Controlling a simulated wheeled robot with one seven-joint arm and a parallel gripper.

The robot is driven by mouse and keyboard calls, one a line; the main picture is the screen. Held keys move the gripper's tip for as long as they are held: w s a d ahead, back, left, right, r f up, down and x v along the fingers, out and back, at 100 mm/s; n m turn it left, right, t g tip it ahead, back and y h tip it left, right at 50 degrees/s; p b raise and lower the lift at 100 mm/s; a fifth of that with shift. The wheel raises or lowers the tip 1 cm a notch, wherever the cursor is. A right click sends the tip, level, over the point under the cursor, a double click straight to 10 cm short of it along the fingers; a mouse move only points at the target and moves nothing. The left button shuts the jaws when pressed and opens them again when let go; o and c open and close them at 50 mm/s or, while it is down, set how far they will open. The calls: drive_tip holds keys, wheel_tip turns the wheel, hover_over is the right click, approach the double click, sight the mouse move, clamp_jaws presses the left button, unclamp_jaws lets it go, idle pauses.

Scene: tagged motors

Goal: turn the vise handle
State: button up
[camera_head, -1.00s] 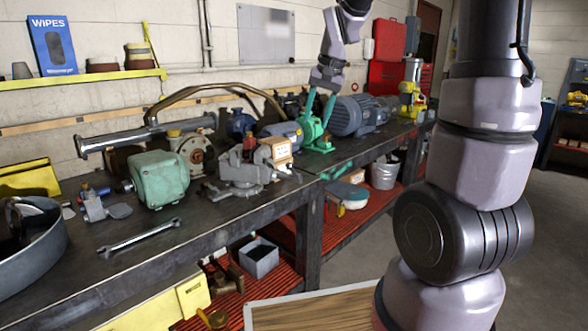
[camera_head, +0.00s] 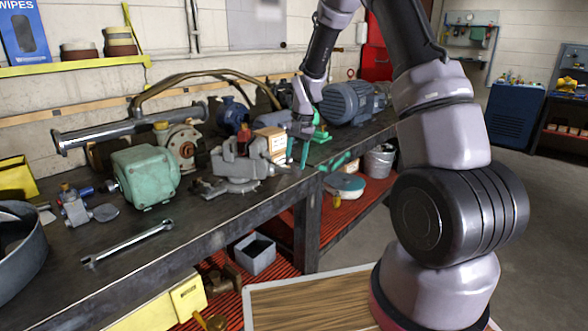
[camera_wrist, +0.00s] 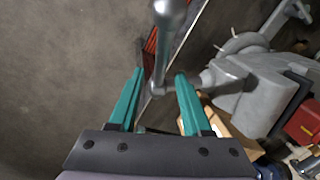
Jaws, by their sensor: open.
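The grey vise (camera_head: 237,162) stands on the workbench near its front edge. It also shows at the right of the wrist view (camera_wrist: 250,90). In the wrist view its handle (camera_wrist: 166,45) is a grey bar with a round knob at the top end. My gripper (camera_head: 298,165) is at the right of the vise, at handle side, with its teal fingers pointing down. In the wrist view my gripper (camera_wrist: 155,75) is open, and the bar's lower part appears in the gap between the fingers. I cannot tell whether either finger touches it.
A beige box (camera_head: 271,142) stands behind the vise. A green motor (camera_head: 146,176) and a wrench (camera_head: 128,243) lie to the left on the workbench (camera_head: 215,225). A blue-grey motor (camera_head: 350,103) stands behind my gripper. The floor (camera_head: 545,220) at right is clear.

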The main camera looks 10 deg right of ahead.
sight(294, 170)
drive_tip(key=shift+w+a+f, duration=0.1)
drive_tip(key=shift+a+f, duration=0.05)
drive_tip(key=shift+f, duration=0.7)
drive_tip(key=shift+a+f, duration=0.1)
drive_tip(key=shift+f, duration=0.7)
clamp_jaws()
